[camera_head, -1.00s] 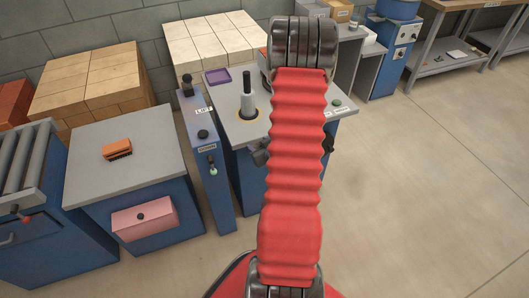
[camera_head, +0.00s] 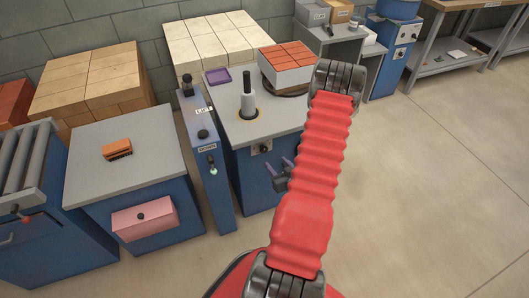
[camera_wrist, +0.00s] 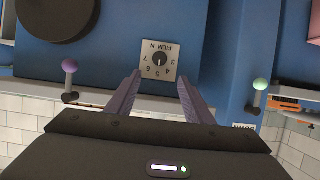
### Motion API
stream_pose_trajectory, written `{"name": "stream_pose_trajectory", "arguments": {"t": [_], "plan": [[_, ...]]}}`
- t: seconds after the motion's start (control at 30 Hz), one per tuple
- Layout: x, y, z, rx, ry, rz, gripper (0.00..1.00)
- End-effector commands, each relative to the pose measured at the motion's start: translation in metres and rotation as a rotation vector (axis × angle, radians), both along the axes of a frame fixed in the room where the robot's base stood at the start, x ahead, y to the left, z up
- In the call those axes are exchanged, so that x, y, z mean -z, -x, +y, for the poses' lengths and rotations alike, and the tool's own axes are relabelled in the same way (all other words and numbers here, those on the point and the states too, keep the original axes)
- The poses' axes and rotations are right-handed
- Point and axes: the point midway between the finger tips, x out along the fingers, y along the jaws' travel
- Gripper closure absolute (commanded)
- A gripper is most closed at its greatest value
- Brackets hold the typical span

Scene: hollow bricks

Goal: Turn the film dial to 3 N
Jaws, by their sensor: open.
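The film dial (camera_wrist: 160,60) is a black round knob on a light plate marked FILM N, with numbers around it. It appears upside down in the wrist view, and a short white mark on the knob points roughly toward the 5 side, though it is too small to read surely. In the head view the dial (camera_head: 263,148) is on the blue front of the wrapping machine (camera_head: 232,132). My gripper (camera_wrist: 160,80) is open and empty, its two purple-grey fingers apart on either side of the plate's lower part in the picture. In the head view my gripper (camera_head: 287,172) is right of and below the dial.
A blue lift post (camera_head: 207,165) with knobs stands left of the machine. A grey table with an orange brush (camera_head: 117,149) and pink box (camera_head: 145,217) is further left. Red bricks (camera_head: 285,62) stand on the machine's turntable. Open floor lies to the right.

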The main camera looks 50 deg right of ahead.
Motion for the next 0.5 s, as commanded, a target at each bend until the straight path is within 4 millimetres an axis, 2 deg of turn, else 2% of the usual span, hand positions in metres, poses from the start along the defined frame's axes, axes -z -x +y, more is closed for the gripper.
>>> {"name": "stream_pose_trajectory", "arguments": {"t": [0.23,0.5], "plan": [[0.006,-0.013,-0.007,-0.002,0.0,0.001,0.53],[0.021,-0.044,-0.025,-0.002,0.0,0.001,0.53]]}}
